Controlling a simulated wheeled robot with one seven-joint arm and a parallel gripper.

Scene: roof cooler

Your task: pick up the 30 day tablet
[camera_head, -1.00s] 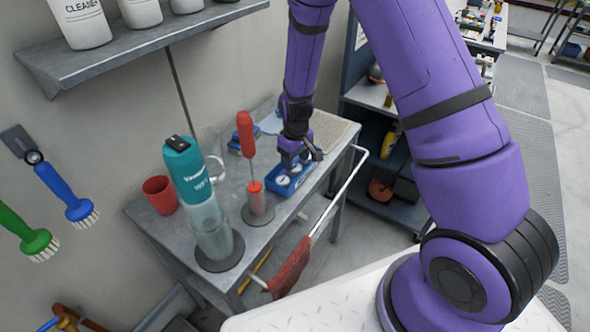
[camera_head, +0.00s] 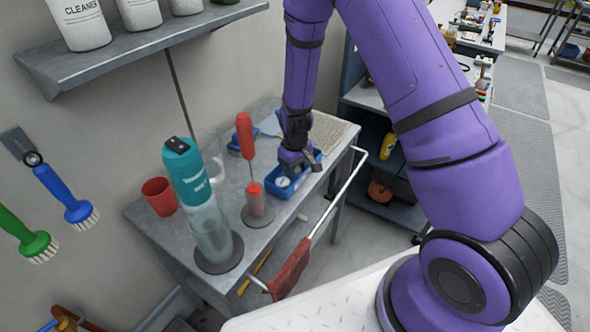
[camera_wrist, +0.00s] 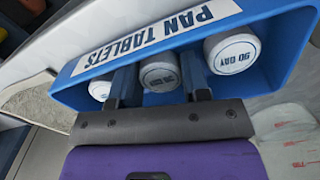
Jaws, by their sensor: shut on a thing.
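In the wrist view, a blue tray (camera_wrist: 70,97) labelled PAN TABLETS holds three white round tablet containers in a row. The middle one (camera_wrist: 160,72) sits between my fingers; its blurred label looks like 30 DAY. My gripper (camera_wrist: 160,82) is shut on it, with one dark finger at each side. The container on the right (camera_wrist: 232,52) reads 90 DAY. The one on the left (camera_wrist: 100,88) is partly hidden and its label is unreadable. In the head view, my gripper (camera_head: 298,165) is down at the blue tray (camera_head: 280,213) on the grey cart and hides part of it.
A red cup (camera_head: 160,196) stands near the wall. A shelf (camera_head: 150,50) hangs above. A rail (camera_head: 340,195) runs along the cart's right edge.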

